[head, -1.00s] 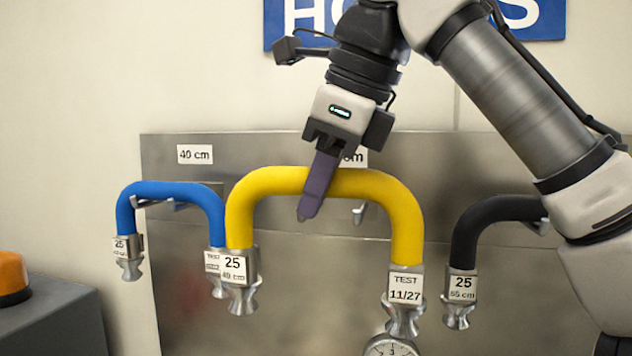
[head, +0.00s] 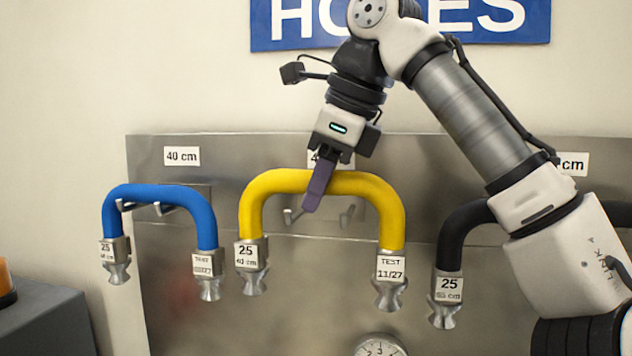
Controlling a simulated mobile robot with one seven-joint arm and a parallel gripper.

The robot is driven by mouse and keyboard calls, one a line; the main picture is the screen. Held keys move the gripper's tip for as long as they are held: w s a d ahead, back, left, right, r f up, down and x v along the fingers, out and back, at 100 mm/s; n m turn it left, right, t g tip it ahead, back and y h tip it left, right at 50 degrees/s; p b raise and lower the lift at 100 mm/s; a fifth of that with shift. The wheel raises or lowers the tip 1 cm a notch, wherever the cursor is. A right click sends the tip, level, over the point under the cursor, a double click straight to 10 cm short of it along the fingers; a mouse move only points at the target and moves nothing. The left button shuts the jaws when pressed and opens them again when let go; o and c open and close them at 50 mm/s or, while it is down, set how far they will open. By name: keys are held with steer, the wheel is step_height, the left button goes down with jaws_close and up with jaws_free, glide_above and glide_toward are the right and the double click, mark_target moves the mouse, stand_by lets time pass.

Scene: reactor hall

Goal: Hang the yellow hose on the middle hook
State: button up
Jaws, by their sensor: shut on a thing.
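The yellow hose (head: 378,196) is bent in an arch with metal couplings hanging at both ends. My gripper (head: 318,190) comes from above and is shut on the top of the arch, a little left of its right bend. The middle hook (head: 347,215) shows as metal prongs under the arch, one seen left and one right of my fingers. The hose appears in front of the hook; whether it touches the prongs cannot be told. The label above the hook is partly hidden by my gripper.
A blue hose (head: 160,194) hangs on the left hook, close to the yellow one. A black hose (head: 462,232) hangs at the right, partly behind my arm. The steel panel (head: 220,310) is behind, with a gauge (head: 380,346) below.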

steer(key=shift+w+d+f+b, duration=0.2)
steer(key=shift+w+f+b, duration=0.15)
steer(key=shift+w+f, duration=0.5)
steer(key=shift+w+d+f+b, duration=0.15)
steer(key=shift+w+f+b, duration=0.2)
steer(key=shift+w+f, duration=0.4)
steer(key=shift+w+r, duration=0.1)
steer(key=shift+w, duration=0.05)
steer(key=o, duration=1.2)
steer(key=shift+c, duration=0.2)
